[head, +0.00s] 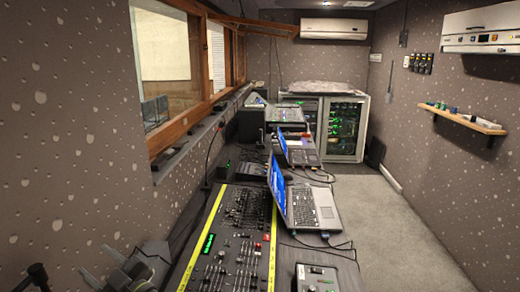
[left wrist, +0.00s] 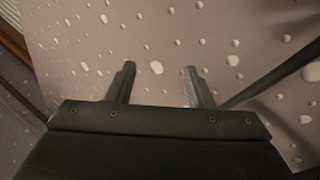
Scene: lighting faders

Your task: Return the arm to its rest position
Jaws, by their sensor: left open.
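My left gripper (head: 103,266) is at the lower left of the head view, left of the lighting fader console (head: 234,240) and apart from it. In the left wrist view its two fingers (left wrist: 157,80) stand apart with nothing between them, in front of the speckled wall. The console has yellow edge strips, rows of small faders and knobs, and a green lit display. The exact fader positions are too small to tell. My right gripper is in neither view.
An open laptop (head: 304,206) stands right of the console, with a small grey control box (head: 316,279) in front. Open carpet (head: 385,235) lies to the right. Equipment racks (head: 345,125) stand at the back.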

